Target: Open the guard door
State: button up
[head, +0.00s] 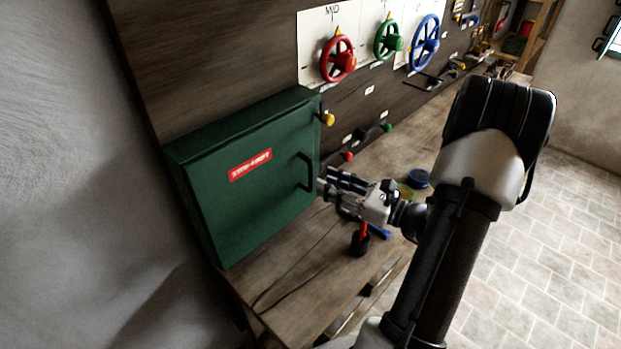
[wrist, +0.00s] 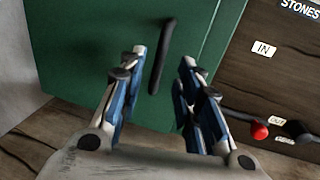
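The guard door (head: 262,190) is the green front of a green box on the left of the bench, with a red and white label (head: 250,166). It looks shut. Its black bar handle (head: 306,172) is near the door's right edge. In the wrist view the handle (wrist: 162,56) stands slightly tilted in front of the green door (wrist: 90,50). My gripper (head: 326,183) is close to the handle at its right side. In the wrist view my gripper (wrist: 163,75) is open, with the handle seen between its fingertips. I see no contact with the handle.
A red-handled tool stands in a black holder (head: 360,241) on the bench (head: 300,290) below my gripper. Levers with red (head: 347,157) and green knobs and a yellow knob (head: 327,119) project from the panel. Red, green and blue handwheels (head: 424,42) are higher up. Tiled floor is clear at right.

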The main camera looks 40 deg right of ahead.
aim_at(311, 187)
jog(key=b+x, duration=0.1)
jog(key=x, duration=0.5)
jog(key=shift+w, duration=0.1)
grip_shut()
dwell(0.6)
